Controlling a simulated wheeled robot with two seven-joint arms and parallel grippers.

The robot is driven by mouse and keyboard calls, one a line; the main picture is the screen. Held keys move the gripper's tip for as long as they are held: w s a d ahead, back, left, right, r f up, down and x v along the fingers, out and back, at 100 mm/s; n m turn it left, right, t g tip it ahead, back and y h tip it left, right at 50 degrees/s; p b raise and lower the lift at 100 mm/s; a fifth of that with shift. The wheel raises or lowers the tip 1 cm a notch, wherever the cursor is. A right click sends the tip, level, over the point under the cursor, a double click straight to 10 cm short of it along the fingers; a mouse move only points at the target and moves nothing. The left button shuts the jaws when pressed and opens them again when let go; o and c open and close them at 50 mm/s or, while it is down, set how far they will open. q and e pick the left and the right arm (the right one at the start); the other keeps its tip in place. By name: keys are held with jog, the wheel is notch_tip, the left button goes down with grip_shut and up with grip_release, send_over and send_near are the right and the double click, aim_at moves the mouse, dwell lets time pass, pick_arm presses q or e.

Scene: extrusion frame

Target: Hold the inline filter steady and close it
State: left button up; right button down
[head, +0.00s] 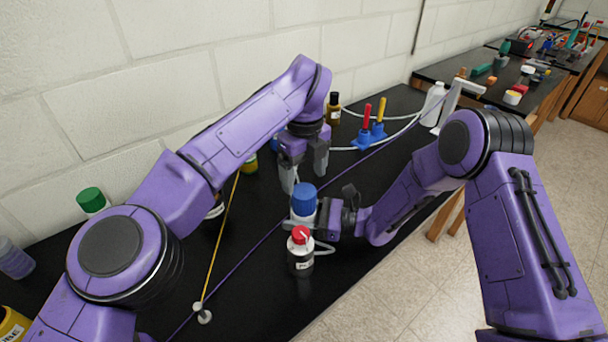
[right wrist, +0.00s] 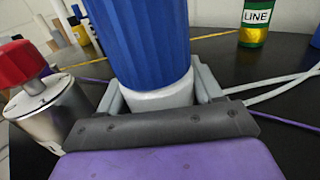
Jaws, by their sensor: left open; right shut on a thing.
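The inline filter appears to be the white body with a ribbed blue cap (head: 303,192), standing upright near the table's front edge. In the right wrist view its blue cap (right wrist: 140,40) fills the upper middle, with the white body (right wrist: 160,98) below it. My right gripper (head: 306,221) is shut on the white body, one finger on each side. My left gripper (head: 304,176) is open and empty, fingers pointing down, just above and behind the blue cap. It appears apart from the cap. It does not show in the right wrist view.
A metal canister with a red knob (head: 300,254) stands close in front of the filter. Yellow (head: 219,240) and purple cords cross the black table (head: 250,290). Blue holders with red and yellow handles (head: 370,138) and a white bottle (head: 434,103) stand behind. The front-left table is fairly clear.

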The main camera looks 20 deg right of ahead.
aim_at(304, 190)
pick_arm(q)
jog(key=shift+f, duration=3.95)
jog(key=c, duration=1)
jog(key=m, duration=0.6)
jog(key=shift+m, duration=0.3)
jog(key=shift+c, duration=0.3)
jog(key=m, duration=0.9)
jog(key=shift+w, duration=0.1)
jog(key=o, duration=1.2)
jog(key=shift+o, duration=0.2)
